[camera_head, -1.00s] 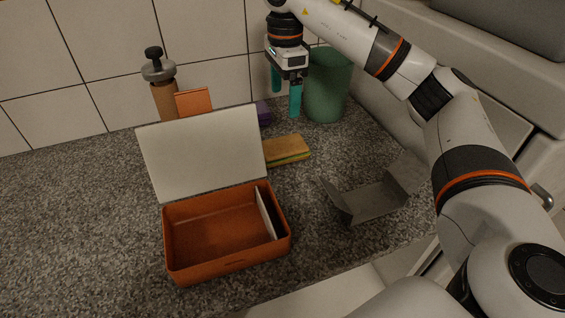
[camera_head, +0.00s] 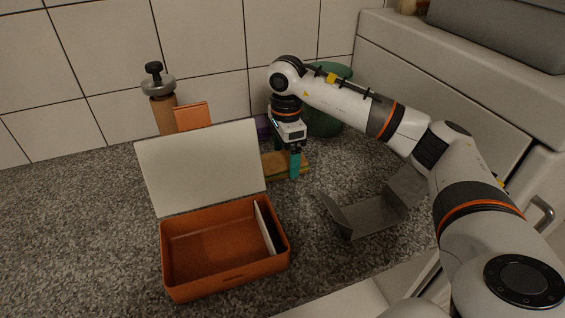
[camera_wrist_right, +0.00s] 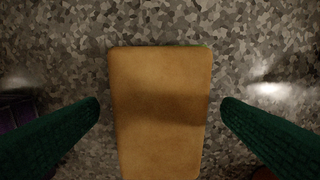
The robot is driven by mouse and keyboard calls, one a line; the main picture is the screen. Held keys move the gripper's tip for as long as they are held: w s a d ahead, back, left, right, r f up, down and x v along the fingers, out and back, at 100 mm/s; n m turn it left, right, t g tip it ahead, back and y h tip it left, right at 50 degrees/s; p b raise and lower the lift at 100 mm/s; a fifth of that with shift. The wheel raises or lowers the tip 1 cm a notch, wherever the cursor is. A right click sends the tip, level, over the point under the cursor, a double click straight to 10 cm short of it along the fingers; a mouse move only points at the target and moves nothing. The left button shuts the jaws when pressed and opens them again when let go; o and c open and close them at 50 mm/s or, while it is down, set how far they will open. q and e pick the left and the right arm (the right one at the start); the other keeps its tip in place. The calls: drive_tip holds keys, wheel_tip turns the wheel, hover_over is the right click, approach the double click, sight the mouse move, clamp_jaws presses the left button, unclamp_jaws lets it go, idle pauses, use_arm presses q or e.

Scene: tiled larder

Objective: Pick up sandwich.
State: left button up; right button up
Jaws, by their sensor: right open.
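The sandwich (camera_head: 274,164) lies flat on the speckled counter, to the right of the lunch box's raised lid. In the head view my right gripper partly covers it. In the right wrist view the sandwich (camera_wrist_right: 160,110) shows as a tan slice of bread with a bit of green at its far edge. My right gripper (camera_head: 284,165) points down over it. In the wrist view its two teal fingers (camera_wrist_right: 162,115) are open, one on each side of the sandwich, with gaps between. My left gripper is not in view.
An open orange lunch box (camera_head: 222,283) with a white divider stands in front. A grey angled holder (camera_head: 375,217) is to the right. A green canister (camera_head: 325,124), a brown grinder (camera_head: 162,112) and an orange card (camera_head: 191,116) stand behind. Counter at left is clear.

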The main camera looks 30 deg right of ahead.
drive_tip(key=c, duration=1.1)
drive_tip(key=shift+c, duration=0.4)
drive_tip(key=shift+r, duration=0.15)
